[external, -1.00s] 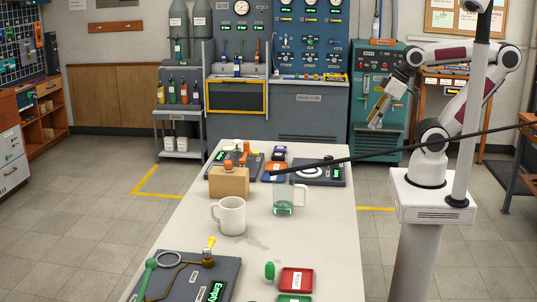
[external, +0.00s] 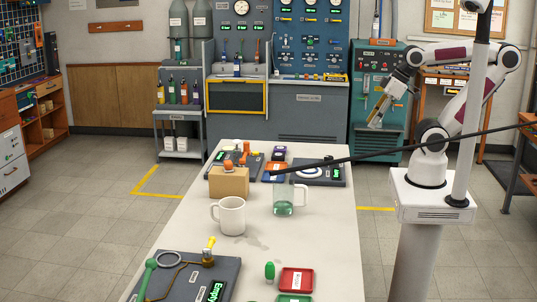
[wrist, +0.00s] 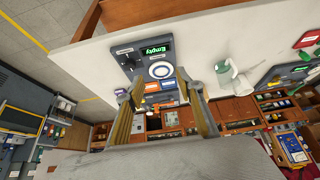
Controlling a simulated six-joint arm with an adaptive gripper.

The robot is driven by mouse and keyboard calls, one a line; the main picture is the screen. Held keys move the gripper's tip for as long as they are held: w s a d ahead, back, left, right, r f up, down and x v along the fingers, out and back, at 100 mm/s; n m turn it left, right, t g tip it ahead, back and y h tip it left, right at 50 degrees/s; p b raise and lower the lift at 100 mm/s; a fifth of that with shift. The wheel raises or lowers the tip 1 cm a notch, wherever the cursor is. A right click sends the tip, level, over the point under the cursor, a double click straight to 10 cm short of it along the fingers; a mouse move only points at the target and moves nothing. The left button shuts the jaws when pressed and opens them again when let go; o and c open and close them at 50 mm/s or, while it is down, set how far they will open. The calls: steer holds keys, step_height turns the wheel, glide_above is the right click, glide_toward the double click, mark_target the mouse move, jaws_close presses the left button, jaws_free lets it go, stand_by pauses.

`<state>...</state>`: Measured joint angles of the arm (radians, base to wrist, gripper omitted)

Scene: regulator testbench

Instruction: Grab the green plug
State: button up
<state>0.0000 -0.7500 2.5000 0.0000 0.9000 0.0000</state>
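The green plug (external: 269,271) stands upright on the white table near the front, just left of a small red tray (external: 295,280). I cannot clearly make it out in the wrist view. My gripper (external: 377,116) hangs beyond the right side of the table toward the back, well away from the plug. In the wrist view my gripper's fingers (wrist: 160,84) are spread apart with nothing held between them.
A white mug (external: 231,215), a glass beaker (external: 284,198) and a brown box (external: 229,182) stand along the table. A dark panel (external: 226,270) with a green-ended part lies front left. A long dark rod (external: 400,149) crosses the view above the table.

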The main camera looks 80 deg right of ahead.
steer(key=w+a+r+n+t+y, duration=0.1)
steer(key=w+a, duration=0.3)
steer(key=w, duration=0.4)
steer(key=w+a+n+t+y, duration=0.1)
steer(key=w+a+n, duration=0.1)
steer(key=w+a, duration=0.45)
steer(key=w+a+f+n+t+y, duration=0.1)
steer(key=w+a+f+n+y, duration=0.15)
steer(key=w+a, duration=0.95)
steer(key=w+a+f+n+y, duration=0.15)
steer(key=a+f, duration=0.25)
steer(key=a, duration=0.5)
steer(key=w+a+f+n+y, duration=0.1)
steer(key=w+a+f, duration=0.15)
steer(key=a, duration=0.55)
steer(key=s+a+f+y, duration=0.1)
steer(key=a+f, duration=0.2)
steer(key=a, duration=0.2)
steer(key=s+a+f+n+y, duration=0.1)
steer(key=s+a+f, duration=0.1)
steer(key=a+f, duration=0.2)
steer(key=s+a+f+n+y, duration=0.1)
steer(key=s+a+f, duration=0.1)
steer(key=a, duration=0.5)
steer(key=shift+a+f+y, duration=0.15)
steer(key=shift+f+y, duration=0.25)
steer(key=shift+f, duration=0.45)
